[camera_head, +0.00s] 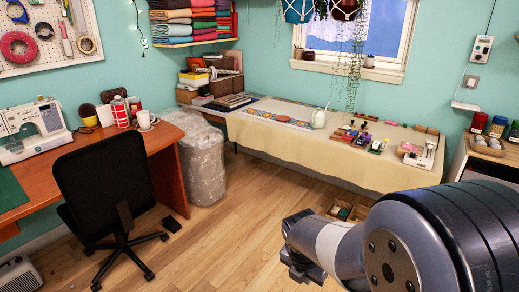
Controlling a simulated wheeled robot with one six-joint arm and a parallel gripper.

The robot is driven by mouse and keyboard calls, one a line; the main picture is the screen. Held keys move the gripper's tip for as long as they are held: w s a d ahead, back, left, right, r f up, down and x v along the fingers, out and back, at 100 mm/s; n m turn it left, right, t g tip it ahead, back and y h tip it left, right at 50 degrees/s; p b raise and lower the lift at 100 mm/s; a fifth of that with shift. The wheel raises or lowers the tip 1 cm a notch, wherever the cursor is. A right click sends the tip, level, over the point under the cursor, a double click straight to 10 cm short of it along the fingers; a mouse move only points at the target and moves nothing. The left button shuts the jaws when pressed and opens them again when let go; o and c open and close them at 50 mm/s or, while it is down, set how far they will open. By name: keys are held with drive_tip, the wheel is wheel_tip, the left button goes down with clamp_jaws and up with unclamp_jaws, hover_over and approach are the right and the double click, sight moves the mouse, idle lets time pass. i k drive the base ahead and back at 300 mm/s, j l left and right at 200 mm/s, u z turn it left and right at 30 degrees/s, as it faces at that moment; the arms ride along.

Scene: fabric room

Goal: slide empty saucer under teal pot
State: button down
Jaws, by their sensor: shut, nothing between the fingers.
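A blue-teal pot (297,11) hangs in a white cord holder at the top edge, in front of the window, and is partly cut off. My gripper (303,268) points down over the wooden floor, at the lower middle. It is small, dark and partly hidden by my arm. It is shut and holds nothing that I can see. It is well apart from the pot and from the long table.
A long cloth-covered table (275,136) runs along the back wall, bearing a pale watering can (319,118) and craft items. A black chair (105,185) stands by the sewing desk (168,138) at left. The wooden floor (215,240) between is clear.

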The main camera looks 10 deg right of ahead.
sight(280, 118)
drive_tip(key=i+z, duration=0.4)
drive_tip(key=i, duration=1.5)
drive_tip(key=i+l+u, duration=0.2)
drive_tip(key=i, duration=0.4)
drive_tip(key=i+u, duration=0.25)
drive_tip(key=i, duration=0.3)
drive_tip(key=i+l+u, duration=0.2)
drive_tip(key=i, duration=0.35)
drive_tip(key=i+l+u, duration=0.25)
drive_tip(key=i+l, duration=0.25)
